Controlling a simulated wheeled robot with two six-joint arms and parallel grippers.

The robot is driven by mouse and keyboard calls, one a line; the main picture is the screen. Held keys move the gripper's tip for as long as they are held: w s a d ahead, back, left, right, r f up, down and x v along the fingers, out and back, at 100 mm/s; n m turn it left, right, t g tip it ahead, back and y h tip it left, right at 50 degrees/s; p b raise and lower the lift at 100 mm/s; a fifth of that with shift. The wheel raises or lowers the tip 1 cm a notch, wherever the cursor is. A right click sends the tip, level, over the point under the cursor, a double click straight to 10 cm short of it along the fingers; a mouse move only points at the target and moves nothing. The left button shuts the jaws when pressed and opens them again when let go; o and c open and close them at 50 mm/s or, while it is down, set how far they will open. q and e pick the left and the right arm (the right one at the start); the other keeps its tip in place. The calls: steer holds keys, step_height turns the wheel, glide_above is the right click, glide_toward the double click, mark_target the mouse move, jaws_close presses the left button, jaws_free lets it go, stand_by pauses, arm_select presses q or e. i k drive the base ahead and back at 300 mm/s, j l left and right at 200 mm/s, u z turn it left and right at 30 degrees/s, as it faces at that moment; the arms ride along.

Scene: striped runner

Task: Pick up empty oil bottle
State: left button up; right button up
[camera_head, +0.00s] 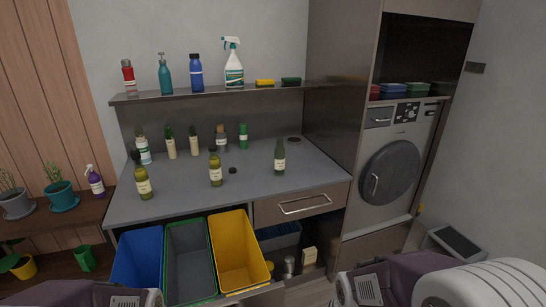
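Several bottles stand upright on the grey countertop (250,183). In front are a yellow-green bottle with a pale label (143,184) at the left and a similar yellow-green bottle with a dark cap (215,169) in the middle. I cannot tell for certain which is the empty oil bottle. Parts of my two arms show at the bottom edge, away from the bottles. Neither gripper is in view.
Blue (138,258), grey-green (190,260) and yellow (238,250) open bins stand below the counter's front edge. A shelf (215,92) holds a spray bottle (233,65). A washing machine (390,165) is at the right.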

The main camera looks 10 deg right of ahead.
mark_target(279, 151)
steer(key=i+l+u, duration=0.1)
steer(key=l+u, duration=0.4)
steer(key=l, duration=0.7)
steer(key=k+l+u, duration=0.1)
steer(key=l+u, duration=0.35)
steer(key=l, duration=0.8)
